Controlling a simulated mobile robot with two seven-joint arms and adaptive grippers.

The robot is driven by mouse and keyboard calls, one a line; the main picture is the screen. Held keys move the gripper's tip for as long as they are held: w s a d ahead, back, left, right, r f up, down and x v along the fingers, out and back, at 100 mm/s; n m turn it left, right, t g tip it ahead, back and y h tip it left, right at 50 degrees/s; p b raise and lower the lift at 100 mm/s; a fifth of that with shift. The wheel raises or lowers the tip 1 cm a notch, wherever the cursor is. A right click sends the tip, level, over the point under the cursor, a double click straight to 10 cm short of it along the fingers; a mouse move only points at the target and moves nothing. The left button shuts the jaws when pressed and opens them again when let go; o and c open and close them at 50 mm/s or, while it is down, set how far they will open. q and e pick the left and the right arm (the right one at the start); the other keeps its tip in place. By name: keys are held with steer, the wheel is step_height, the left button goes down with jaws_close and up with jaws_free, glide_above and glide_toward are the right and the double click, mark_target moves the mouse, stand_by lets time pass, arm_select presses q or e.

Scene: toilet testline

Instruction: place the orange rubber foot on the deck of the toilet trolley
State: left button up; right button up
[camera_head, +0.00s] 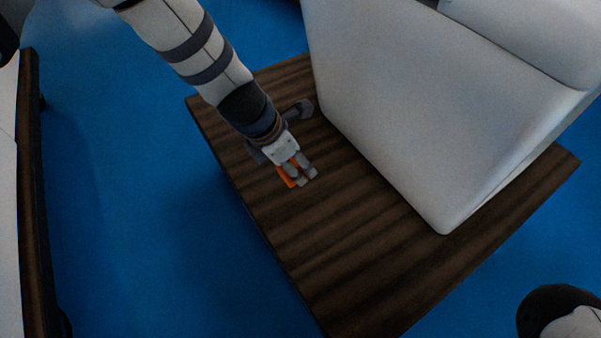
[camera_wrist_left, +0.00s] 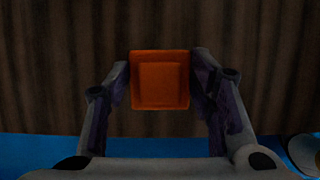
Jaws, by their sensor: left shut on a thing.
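The orange rubber foot (camera_head: 289,173) is a small square block, partly hidden behind my left fingers in the head view. In the left wrist view the orange foot (camera_wrist_left: 160,80) sits between my two finger pads. My left gripper (camera_head: 300,175) is shut on it over the left part of the dark wooden deck of the toilet trolley (camera_head: 340,250). I cannot tell whether the foot touches the deck. The deck also fills the background in the left wrist view (camera_wrist_left: 60,70).
A large white toilet (camera_head: 400,110) stands on the right and back part of the deck. The front left part of the deck is clear. Blue floor (camera_head: 130,230) surrounds the trolley. A dark wooden edge (camera_head: 30,200) with a white surface runs along the far left.

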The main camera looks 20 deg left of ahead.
mark_target(299, 169)
arm_select(q)
steer(key=w+f, duration=0.1)
steer(key=w+f+b, duration=0.1)
steer(key=f, duration=0.1)
steer(key=shift+w+a+f, duration=0.1)
steer(key=shift+w+f, duration=0.2)
steer(key=shift+w, duration=0.05)
steer(key=f, duration=0.1)
steer(key=f+b, duration=0.2)
steer(key=shift+w+f, duration=0.25)
steer(key=shift+r, duration=0.15)
steer(key=o, duration=1.2)
arm_select(e)
steer(key=shift+s+d+f+g, duration=0.1)
steer(key=shift+s+f+g, duration=0.2)
steer(key=shift+f, duration=0.35)
steer(key=shift+s+f+g, duration=0.1)
steer(key=shift+s+f, duration=0.25)
steer(key=shift+f, duration=0.25)
